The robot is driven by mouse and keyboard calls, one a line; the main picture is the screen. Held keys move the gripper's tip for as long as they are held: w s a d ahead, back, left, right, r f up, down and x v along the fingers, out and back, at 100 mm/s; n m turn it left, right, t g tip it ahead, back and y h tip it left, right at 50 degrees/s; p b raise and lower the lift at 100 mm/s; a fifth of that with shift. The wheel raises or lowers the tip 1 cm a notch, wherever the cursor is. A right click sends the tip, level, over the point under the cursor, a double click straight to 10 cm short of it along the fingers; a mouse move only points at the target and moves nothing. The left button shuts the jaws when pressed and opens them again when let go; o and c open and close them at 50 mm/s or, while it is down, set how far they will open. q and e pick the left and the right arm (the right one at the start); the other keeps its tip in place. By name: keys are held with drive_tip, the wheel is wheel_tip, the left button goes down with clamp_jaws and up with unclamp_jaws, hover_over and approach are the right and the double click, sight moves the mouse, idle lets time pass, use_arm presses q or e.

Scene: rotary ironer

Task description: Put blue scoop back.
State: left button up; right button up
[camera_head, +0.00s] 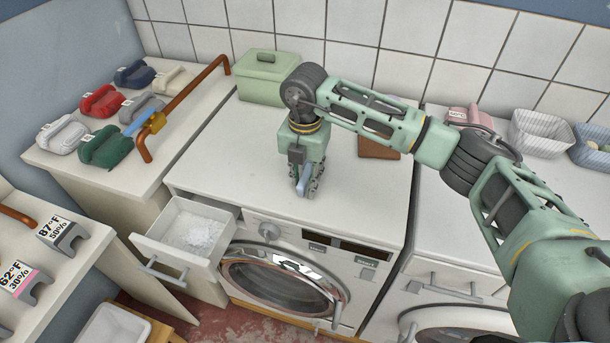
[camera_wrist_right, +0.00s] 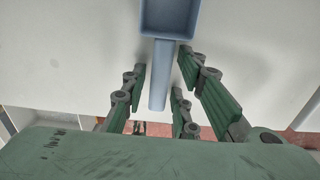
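The blue scoop (camera_wrist_right: 170,20) lies on the white top of the washing machine (camera_head: 240,160), its handle (camera_wrist_right: 159,80) pointing toward my right gripper in the wrist view. My right gripper (camera_wrist_right: 161,62) is open, with its fingers on either side of the handle and a visible gap to each side. In the head view, the right gripper (camera_head: 306,188) points down over the machine top and hides most of the scoop. My left gripper is not in view.
An open drawer (camera_head: 175,262) holds white powder (camera_head: 195,232). A green lidded box (camera_head: 264,78) stands behind the gripper, and a brown block (camera_head: 375,150) to its right. Several colored handled containers, including a red one (camera_head: 101,101), stand left. Baskets (camera_head: 541,132) stand right.

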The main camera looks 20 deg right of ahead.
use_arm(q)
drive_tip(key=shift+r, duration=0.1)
use_arm(e)
drive_tip(key=shift+r, duration=0.1)
